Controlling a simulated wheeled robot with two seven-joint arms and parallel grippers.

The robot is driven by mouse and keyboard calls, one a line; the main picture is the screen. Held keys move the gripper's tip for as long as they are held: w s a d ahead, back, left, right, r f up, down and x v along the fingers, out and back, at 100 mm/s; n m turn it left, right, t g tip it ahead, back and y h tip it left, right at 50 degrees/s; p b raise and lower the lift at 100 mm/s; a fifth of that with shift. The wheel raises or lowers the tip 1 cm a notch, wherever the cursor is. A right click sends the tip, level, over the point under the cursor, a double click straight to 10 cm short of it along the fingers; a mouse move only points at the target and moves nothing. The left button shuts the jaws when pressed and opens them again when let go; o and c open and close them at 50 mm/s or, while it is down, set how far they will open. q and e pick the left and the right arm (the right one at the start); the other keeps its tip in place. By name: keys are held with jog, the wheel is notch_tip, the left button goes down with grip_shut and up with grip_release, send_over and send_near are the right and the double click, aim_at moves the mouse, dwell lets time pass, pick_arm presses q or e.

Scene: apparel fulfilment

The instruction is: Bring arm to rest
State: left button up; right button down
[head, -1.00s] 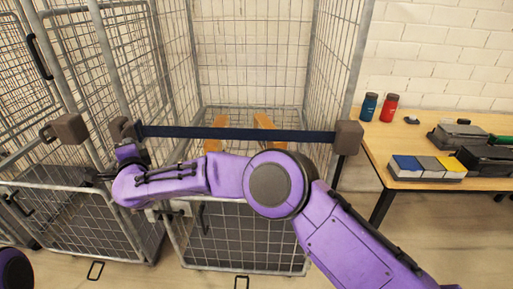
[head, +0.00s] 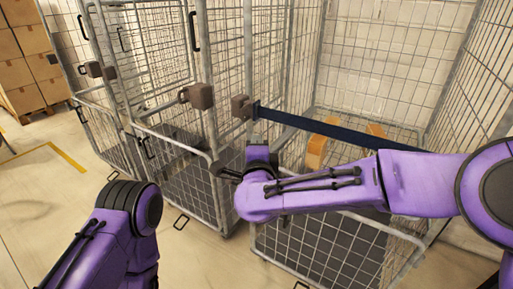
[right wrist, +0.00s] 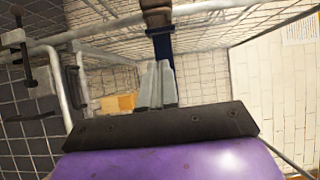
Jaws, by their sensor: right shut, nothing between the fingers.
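My right gripper (head: 256,141) is at the front left post of a wire roll cage, just below the left end of a dark blue strap (head: 312,124). In the right wrist view its two grey fingers (right wrist: 157,84) are together with nothing between them. The strap starts at a brown block (head: 241,106) on the post and runs across the cage front; my right arm covers its right part. In the right wrist view the strap (right wrist: 163,46) and block (right wrist: 156,17) are beyond the fingertips. My left arm shows at lower left; its gripper is not seen.
Orange-brown boxes (head: 316,152) lie inside the cage (head: 321,255). More wire cages (head: 188,150) stand to the left, one with another brown block (head: 200,96). Stacked cartons (head: 27,58) are at the far left. The floor at lower left is free.

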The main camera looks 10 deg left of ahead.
jog(key=shift+a, duration=0.15)
jog(key=s+d+f+n+g+h, duration=0.1)
jog(key=s+d+f+n+g, duration=0.2)
jog(key=d+f, duration=0.55)
jog(key=s+d+f+n+g+h, duration=0.15)
jog(key=s+d+f, duration=0.4)
jog(key=f, duration=0.65)
jog(key=s+d+f+n+g, duration=0.35)
jog(key=s+d+f, duration=0.2)
jog(key=f, duration=0.55)
jog(key=s+d+f+g+h, duration=0.1)
jog(key=s+d+f+g, duration=0.1)
jog(key=s+d+f, duration=0.2)
jog(key=s+d+f+n+g+h, duration=0.1)
jog(key=s+d+f+g, duration=0.1)
jog(key=s+d, duration=0.6)
jog(key=s+d+f+g+h, duration=0.1)
jog(key=s+d+f, duration=0.4)
jog(key=s, duration=0.8)
jog(key=shift+s+d+f+g+h, duration=0.15)
jog(key=shift+d+f+g+h, duration=0.2)
jog(key=shift+d+g, duration=0.4)
jog(key=shift+a, duration=0.1)
